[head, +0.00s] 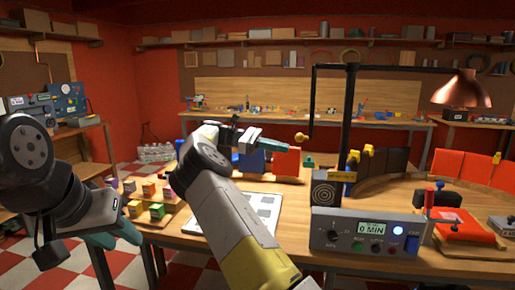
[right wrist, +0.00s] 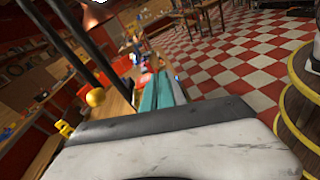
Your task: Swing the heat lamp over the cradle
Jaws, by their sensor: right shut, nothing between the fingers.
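The heat lamp's copper shade (head: 462,90) hangs at the right end of a horizontal black bar on a black post (head: 349,110). At the bar's left end a rod drops to a yellow knob (head: 301,137). My right gripper (head: 284,147) is shut and empty, just left of the knob and apart from it. The right wrist view also shows the knob (right wrist: 95,97), left of the teal fingers (right wrist: 158,82). My left gripper (head: 112,232) is low at the left, away from the lamp; its finger gap is unclear. I cannot tell for sure which item is the cradle.
A control box (head: 367,233) reading 0 MIN stands at the front of the table below the post. A red pad with a clamp (head: 465,230) lies to its right, by a curved wooden piece (head: 385,182). Small coloured blocks (head: 148,195) sit at the left.

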